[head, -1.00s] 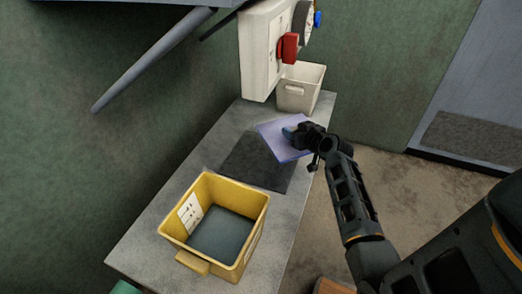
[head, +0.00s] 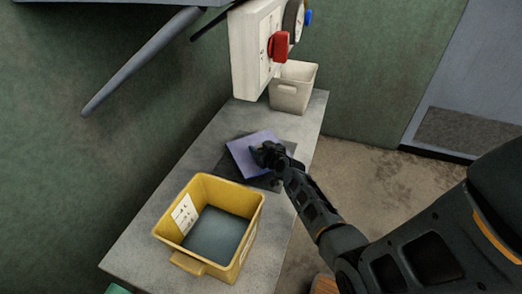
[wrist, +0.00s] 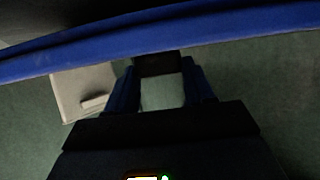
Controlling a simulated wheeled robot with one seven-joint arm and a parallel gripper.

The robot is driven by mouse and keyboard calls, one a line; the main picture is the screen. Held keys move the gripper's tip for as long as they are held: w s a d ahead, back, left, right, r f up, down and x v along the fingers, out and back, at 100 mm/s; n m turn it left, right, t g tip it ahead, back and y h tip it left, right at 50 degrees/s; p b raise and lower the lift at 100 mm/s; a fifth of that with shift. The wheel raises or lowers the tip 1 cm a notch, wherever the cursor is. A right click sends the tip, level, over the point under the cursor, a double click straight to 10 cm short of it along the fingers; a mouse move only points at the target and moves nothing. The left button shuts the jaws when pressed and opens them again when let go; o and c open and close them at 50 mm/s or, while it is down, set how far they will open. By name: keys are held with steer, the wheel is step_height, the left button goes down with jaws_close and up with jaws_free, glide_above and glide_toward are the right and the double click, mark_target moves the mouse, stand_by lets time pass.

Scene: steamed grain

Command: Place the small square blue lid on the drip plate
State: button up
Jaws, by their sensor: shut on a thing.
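The square blue lid (head: 250,149) is in my gripper (head: 265,154), which is shut on its near right part. In the head view the lid is over the dark drip plate (head: 268,180) and hides much of it. I cannot tell whether the lid touches the plate. In the wrist view the lid's blue edge (wrist: 160,37) runs as a band across the top. The gripper's fingers (wrist: 162,88) also show in the wrist view, reaching up to the lid.
A yellow bin (head: 254,205) stands on the grey counter (head: 133,247) at the near side of the plate. A pale bin (head: 292,90) stands at the far end, below a white wall box (head: 243,55) with a red handle (head: 278,46).

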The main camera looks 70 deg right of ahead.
steer(key=shift+f+b, duration=0.55)
steer(key=shift+b, duration=0.2)
steer(key=o, duration=1.2)
steer(key=shift+r, duration=0.1)
steer(key=shift+r+p, duration=0.65)
steer(key=shift+p, duration=0.25)
steer(key=v, duration=1.2)
steer(key=shift+s+d+f+p, duration=0.1)
steer(key=shift+p, duration=0.3)
